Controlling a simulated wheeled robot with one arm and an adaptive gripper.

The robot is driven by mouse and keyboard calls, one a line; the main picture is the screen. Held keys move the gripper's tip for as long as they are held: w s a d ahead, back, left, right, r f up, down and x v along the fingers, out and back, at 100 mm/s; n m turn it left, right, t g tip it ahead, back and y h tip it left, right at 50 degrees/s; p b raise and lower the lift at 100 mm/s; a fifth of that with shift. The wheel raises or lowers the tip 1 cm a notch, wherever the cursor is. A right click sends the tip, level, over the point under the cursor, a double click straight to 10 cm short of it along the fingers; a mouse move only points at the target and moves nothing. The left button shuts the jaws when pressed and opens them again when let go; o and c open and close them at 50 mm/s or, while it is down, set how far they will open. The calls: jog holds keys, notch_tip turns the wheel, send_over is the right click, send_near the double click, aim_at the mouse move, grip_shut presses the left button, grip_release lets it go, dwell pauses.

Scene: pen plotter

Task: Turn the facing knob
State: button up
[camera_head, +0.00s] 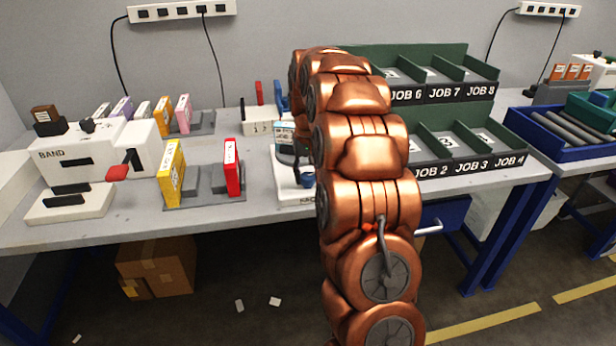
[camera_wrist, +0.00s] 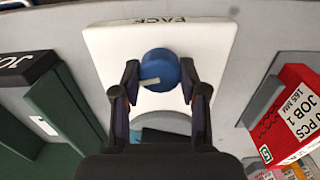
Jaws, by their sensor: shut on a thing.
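The facing knob (camera_wrist: 160,70) is blue and round with a pale pointer line, and sits on a white base (camera_wrist: 105,40) marked FACE in the wrist view. My gripper (camera_wrist: 160,82) has its two dark fingers on either side of the knob, shut on it. The pointer line runs nearly level across the knob's lower part in this view. In the head view the white base (camera_head: 285,198) stands near the table's front edge, with a bit of the blue knob (camera_head: 308,180) beside my copper arm. The arm hides most of both there.
The white BAND machine (camera_head: 85,155) is further left. Green JOB bins (camera_head: 460,150) stand right of my arm. In the wrist view, a red JOB 1 box (camera_wrist: 290,115) is at right.

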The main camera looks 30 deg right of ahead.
aim_at(308, 176)
jog(key=shift+m, duration=1.1)
jog(key=o, duration=1.1)
jog(key=shift+o, duration=0.2)
notch_tip(308, 176, up, 12)
dwell(0.5)
